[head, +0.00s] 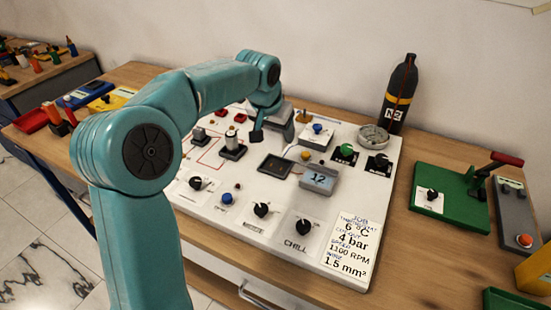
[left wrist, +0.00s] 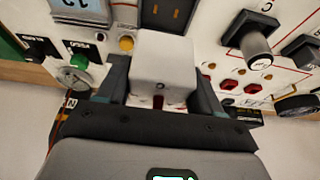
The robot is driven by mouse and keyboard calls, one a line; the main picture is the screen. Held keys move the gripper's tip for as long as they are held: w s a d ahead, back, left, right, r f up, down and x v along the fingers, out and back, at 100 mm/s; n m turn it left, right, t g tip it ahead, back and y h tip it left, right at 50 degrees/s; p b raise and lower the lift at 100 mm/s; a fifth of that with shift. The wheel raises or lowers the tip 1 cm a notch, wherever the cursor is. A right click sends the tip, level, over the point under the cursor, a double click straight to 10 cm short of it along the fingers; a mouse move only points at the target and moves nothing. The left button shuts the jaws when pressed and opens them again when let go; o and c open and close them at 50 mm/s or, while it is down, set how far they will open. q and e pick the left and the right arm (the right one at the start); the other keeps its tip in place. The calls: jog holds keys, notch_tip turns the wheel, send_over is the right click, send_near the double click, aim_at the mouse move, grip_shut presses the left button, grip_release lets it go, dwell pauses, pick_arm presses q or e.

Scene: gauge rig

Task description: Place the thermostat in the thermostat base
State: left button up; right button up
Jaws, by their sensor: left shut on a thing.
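A pale, boxy block with a small round hole (left wrist: 165,62) is between the fingers of my left gripper (left wrist: 160,85) in the left wrist view; I take it to be the thermostat. My left gripper (head: 270,130) is shut on it, over the back part of the white panel in the head view. My right gripper is not in view.
A grey display box reading about 12 (head: 318,179) sits right beside the dark plate. Several knobs and buttons stand on the white panel (head: 277,212). A black bottle (head: 402,92) stands behind, and a green device (head: 449,200) is at the right.

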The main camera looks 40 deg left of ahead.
pick_arm(q)
notch_tip(320, 180, down, 8)
jog(key=shift+r+b, duration=0.2)
jog(key=shift+b, duration=0.1)
jog(key=shift+f, duration=0.2)
jog(key=o, duration=1.2)
jog(key=shift+r, duration=0.1)
